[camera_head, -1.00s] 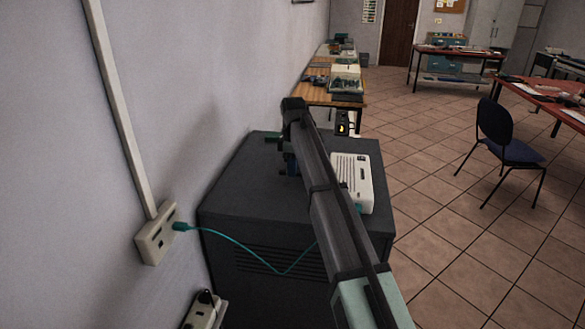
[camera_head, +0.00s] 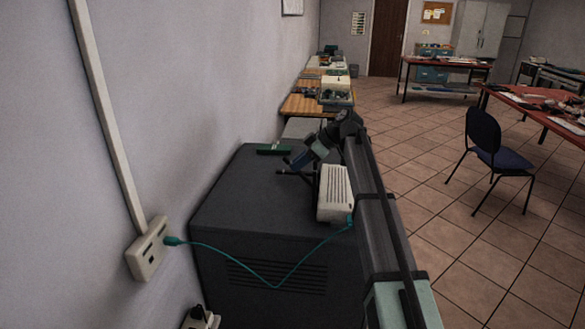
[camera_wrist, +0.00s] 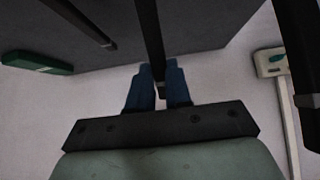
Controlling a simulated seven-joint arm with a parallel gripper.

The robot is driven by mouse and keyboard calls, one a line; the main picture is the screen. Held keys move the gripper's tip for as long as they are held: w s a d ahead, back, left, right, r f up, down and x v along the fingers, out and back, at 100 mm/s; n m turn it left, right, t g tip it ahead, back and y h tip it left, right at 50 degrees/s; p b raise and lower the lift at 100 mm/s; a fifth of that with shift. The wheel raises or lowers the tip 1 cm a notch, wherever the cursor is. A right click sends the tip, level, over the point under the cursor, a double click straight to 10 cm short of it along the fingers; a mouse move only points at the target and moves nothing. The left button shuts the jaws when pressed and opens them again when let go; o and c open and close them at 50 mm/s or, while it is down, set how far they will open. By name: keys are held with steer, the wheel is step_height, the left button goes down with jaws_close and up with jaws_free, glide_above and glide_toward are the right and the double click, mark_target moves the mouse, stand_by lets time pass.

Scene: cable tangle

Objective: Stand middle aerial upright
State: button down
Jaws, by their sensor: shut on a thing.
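A white router (camera_head: 334,195) with vent slots sits on a dark grey cabinet. Thin black aerials reach from its far side toward the wall. In the wrist view the middle aerial (camera_wrist: 150,35) runs between my blue fingertips, and my gripper (camera_wrist: 160,88) is shut on it. The left-hand aerial (camera_wrist: 82,25) and the right-hand aerial (camera_wrist: 296,50) stand apart on either side. In the head view my gripper (camera_head: 296,163) is low over the cabinet, just left of the router. The held aerial's exact tilt and its base are hard to make out there.
The grey cabinet (camera_head: 235,205) stands against the wall. A green box (camera_head: 274,149) lies at its back. A teal cable (camera_head: 272,285) hangs from the wall socket (camera_head: 150,250) to the router. My arm passes along the router's right side. Cabinet top left of the router is clear.

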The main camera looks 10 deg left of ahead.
mark_target(310, 181)
steer(key=d+y, duration=0.2)
steer(key=d+r+y, duration=0.1)
steer(key=y, duration=0.1)
steer(key=shift+d+r, duration=0.1)
steer(key=shift+d, duration=0.25)
steer(key=shift+d+r+y, duration=0.1)
steer(key=shift+d+y, duration=0.8)
steer(key=shift+y, duration=0.1)
steer(key=c, duration=1)
jaws_free()
steer(key=shift+c, duration=0.2)
steer(key=shift+d, duration=0.1)
steer(key=v, duration=1.3)
steer(key=shift+d, duration=0.3)
steer(key=shift+c, duration=0.2)
